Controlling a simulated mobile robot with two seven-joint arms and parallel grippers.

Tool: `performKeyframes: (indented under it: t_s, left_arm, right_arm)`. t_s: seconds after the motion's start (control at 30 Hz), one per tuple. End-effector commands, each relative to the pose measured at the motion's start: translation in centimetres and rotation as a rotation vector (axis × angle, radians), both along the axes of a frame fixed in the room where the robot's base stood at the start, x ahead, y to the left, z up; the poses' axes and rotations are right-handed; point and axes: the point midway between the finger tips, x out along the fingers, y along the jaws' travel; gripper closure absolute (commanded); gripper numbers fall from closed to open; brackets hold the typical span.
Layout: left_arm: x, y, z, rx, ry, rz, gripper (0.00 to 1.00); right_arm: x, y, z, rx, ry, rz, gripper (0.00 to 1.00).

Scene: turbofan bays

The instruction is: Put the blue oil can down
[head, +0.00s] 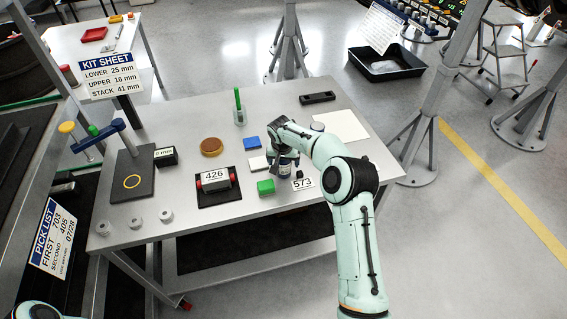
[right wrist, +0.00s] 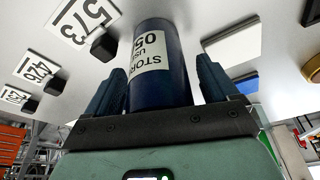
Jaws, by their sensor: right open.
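The blue oil can (head: 287,172) is upright at the table (head: 240,208), beside the 573 tag (head: 303,183), mostly hidden under my right wrist in the head view. In the right wrist view the dark blue can (right wrist: 173,82) with its white label is between the fingers of my right gripper (right wrist: 165,90). The fingers are open, one on each side of the can, with narrow gaps. The can's far end appears to meet the tabletop. My left gripper is out of view; only a bit of my left arm shows at the lower left.
A green block (head: 265,187), a white block (head: 258,163) and a blue block (head: 252,142) are close left of the can. The 426 tray (head: 218,199) is farther left. A white sheet (head: 341,126) lies behind right. The table's right front is bare.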

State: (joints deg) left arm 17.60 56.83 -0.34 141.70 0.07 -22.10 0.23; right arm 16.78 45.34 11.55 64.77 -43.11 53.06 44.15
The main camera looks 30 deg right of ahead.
Motion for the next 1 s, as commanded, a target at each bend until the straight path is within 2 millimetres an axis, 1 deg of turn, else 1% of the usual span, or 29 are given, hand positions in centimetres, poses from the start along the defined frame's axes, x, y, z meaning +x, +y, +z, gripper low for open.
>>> performKeyframes:
  t_s: [0.23, 0.27, 0.3, 0.37, 0.4, 0.43, 0.47, 0.5, 0.73, 0.83, 0.93, 1.0]
  left_arm:
    - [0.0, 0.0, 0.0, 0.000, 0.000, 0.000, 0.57]
    - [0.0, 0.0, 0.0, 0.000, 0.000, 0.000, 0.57]
    - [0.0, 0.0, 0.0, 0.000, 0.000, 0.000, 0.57]
    - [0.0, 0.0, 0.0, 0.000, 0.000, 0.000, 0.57]
    - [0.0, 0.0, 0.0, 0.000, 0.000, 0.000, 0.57]
    - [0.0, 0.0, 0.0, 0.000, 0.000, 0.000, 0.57]
    - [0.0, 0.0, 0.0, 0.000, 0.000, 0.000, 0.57]
    - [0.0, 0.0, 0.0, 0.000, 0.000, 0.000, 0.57]
    - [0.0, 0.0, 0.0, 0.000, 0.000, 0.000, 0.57]
    - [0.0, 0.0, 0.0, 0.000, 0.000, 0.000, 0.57]
    - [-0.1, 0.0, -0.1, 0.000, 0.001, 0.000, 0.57]
    - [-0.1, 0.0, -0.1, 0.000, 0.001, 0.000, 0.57]
  right_arm:
    - [0.0, 0.0, -0.2, 0.000, -0.001, 0.000, 0.13]
    - [0.0, 0.0, -0.2, 0.001, -0.001, 0.000, 0.19]
    - [0.0, 0.0, -0.2, 0.001, -0.001, 0.000, 0.32]
    - [0.0, 0.0, -0.2, 0.001, -0.001, 0.000, 0.52]
    - [0.0, 0.0, -0.2, 0.001, -0.001, 0.000, 0.65]
    - [0.0, 0.0, -0.2, 0.001, -0.001, 0.000, 0.75]
    - [0.0, 0.0, -0.2, 0.001, -0.001, 0.000, 0.78]
    - [0.1, 0.0, -0.1, 0.000, -0.002, -0.001, 0.83]
    - [0.1, 0.0, 0.0, 0.000, -0.002, -0.001, 0.83]
    - [0.1, 0.0, 0.4, 0.000, -0.004, 0.000, 0.83]
    - [0.1, 0.0, 1.4, 0.000, -0.005, -0.001, 0.83]
    - [0.2, 0.0, 2.5, -0.002, -0.008, 0.000, 0.83]
